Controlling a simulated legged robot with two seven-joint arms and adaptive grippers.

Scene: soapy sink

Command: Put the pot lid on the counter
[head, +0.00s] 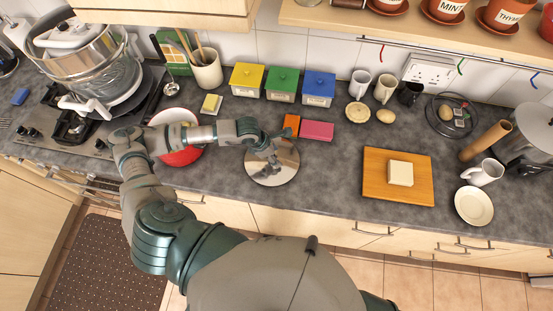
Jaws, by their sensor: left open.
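A round, shiny metal disc, which looks like the pot lid (283,172), lies at the front of the grey counter (325,170). Its front rim is close to the counter's front edge. My left gripper (271,148) is over the back part of the lid, with its fingers open. I cannot tell whether the fingers touch the lid or its knob, because the gripper covers that part. My right gripper is not in view.
An orange block (291,122) and a pink block (317,131) lie just behind the lid. A red bowl (183,157) sits left, under my forearm. A cutting board (417,190) with a pale block lies right. Bare counter lies between lid and board.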

